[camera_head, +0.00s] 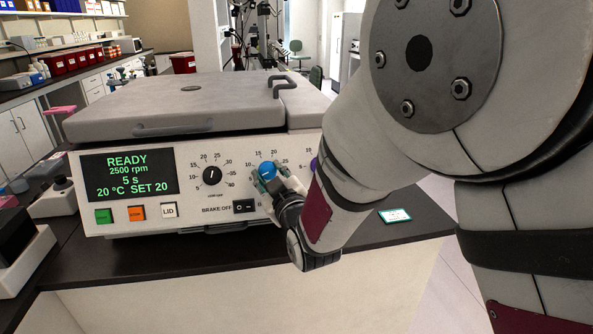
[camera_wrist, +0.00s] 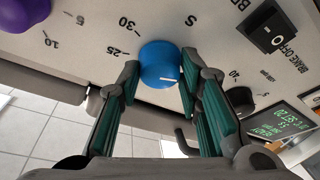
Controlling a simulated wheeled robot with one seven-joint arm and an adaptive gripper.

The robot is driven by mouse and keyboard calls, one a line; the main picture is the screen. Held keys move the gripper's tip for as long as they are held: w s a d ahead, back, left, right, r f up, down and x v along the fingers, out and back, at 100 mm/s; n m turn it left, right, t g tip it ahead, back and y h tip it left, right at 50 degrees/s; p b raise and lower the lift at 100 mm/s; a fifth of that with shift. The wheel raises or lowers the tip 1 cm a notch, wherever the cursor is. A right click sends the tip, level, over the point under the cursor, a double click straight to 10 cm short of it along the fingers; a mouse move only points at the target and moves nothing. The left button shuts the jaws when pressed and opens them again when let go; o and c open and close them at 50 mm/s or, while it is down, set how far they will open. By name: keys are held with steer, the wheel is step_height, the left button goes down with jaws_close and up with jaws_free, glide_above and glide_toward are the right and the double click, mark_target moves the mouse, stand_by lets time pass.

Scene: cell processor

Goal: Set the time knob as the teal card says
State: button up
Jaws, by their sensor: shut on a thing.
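A blue knob (camera_head: 267,171) with a number scale sits on the front panel of the cell processor (camera_head: 130,215). My gripper (camera_head: 279,184) is shut on this knob. In the wrist view the blue knob (camera_wrist: 159,62) sits between the two teal-padded fingertips (camera_wrist: 160,75), and a white mark shows on its lower right. The knob's name label is not readable. The display (camera_head: 128,174) reads READY, 2500 rpm, 5 s, 20 °C SET 20. The teal card (camera_head: 395,215) lies on the dark bench to the right; its text is too small to read.
A black knob (camera_head: 212,175) is left of the blue one, and a purple knob (camera_wrist: 22,12) is on the other side, partly hidden by my arm in the head view. A brake switch (camera_head: 244,206) is just below left. Green, orange and LID buttons (camera_head: 169,210) are further left.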

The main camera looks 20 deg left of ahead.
steer(key=shift+n, duration=0.4)
steer(key=o, duration=1.2)
steer(key=shift+c, duration=0.2)
steer(key=v, duration=1.2)
steer(key=shift+w+d+r, duration=0.15)
